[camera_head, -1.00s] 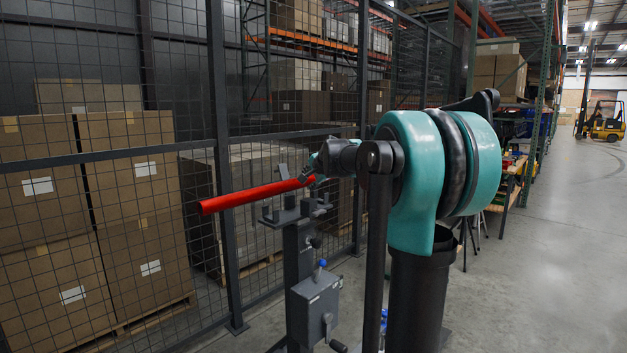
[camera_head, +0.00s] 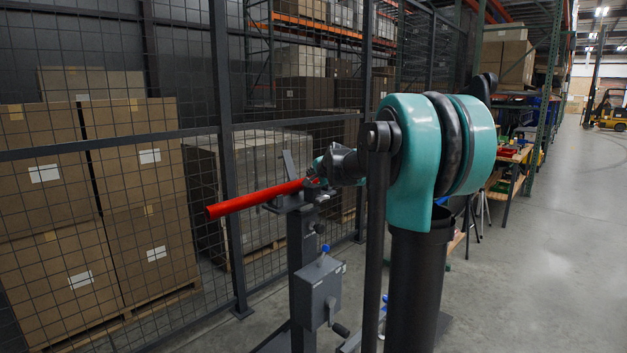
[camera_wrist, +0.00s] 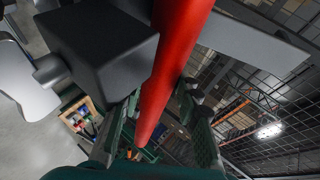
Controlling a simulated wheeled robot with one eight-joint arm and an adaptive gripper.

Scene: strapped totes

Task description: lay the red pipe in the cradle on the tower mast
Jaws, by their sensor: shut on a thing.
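The red pipe (camera_head: 258,197) reaches left from my gripper (camera_head: 318,173) over the top of the tower mast (camera_head: 301,255). The grey cradle (camera_head: 285,203) sits on the mast top, and the pipe runs across it, very close to it. I cannot tell whether they touch. In the wrist view the red pipe (camera_wrist: 177,62) passes between the two fingers of my gripper (camera_wrist: 157,125), which is shut on it. A dark block (camera_wrist: 100,50) and a grey plate (camera_wrist: 255,45) of the mast top flank the pipe there.
A crank box (camera_head: 321,291) is fixed on the mast. A mesh fence (camera_head: 226,150) stands close behind, with stacked cartons (camera_head: 45,175) beyond it. A bench (camera_head: 512,165) stands at the right. The floor at the right (camera_head: 555,260) is clear.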

